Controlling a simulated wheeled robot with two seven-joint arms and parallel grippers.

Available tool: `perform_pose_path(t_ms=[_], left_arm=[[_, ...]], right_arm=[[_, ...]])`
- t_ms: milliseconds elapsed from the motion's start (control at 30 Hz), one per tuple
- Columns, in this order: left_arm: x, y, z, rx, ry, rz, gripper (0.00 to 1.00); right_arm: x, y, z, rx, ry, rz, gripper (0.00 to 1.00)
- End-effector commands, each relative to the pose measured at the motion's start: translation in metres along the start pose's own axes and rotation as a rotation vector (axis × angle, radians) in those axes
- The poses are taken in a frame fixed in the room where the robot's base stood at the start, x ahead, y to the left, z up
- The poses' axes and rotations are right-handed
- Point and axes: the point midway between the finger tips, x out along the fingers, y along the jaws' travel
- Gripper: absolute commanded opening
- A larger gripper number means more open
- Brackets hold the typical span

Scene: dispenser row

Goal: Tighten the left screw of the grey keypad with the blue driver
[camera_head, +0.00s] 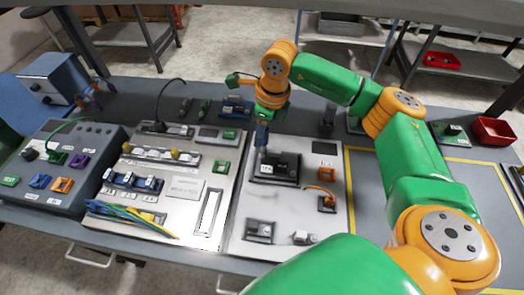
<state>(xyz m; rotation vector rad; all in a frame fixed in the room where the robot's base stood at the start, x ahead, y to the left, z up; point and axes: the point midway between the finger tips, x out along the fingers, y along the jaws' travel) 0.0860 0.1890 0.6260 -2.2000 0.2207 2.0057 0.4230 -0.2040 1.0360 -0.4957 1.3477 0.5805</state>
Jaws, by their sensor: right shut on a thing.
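My right gripper (267,117) is shut on the blue driver (262,136), pointing it down. The driver is roughly upright. Its lower end is at the upper left part of a dark grey box with a small white label (288,170), which looks like the keypad, on the pale board. Whether the tip touches a screw cannot be told, as the screws are too small to make out and the driver covers that corner. My left gripper is not in view.
Left of the keypad, a pale panel (184,187) holds switches, terminals and a bundle of coloured wires (130,217). A grey console (60,190) stands farther left. A red bin (493,131) is at far right.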

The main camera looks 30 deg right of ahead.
Motion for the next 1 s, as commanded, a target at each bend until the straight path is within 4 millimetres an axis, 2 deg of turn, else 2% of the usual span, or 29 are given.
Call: perform_pose_path(t_ms=[233, 533, 1000], left_arm=[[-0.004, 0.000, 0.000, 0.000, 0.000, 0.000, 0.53], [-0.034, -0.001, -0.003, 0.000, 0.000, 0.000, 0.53], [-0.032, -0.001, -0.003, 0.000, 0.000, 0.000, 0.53]], right_arm=[[-0.005, 0.000, 0.001, -0.001, 0.000, 0.000, 0.00], [-0.045, 0.000, 0.007, -0.001, 0.000, -0.001, 0.00], [-0.043, 0.000, 0.007, -0.001, 0.001, 0.000, 0.00]])
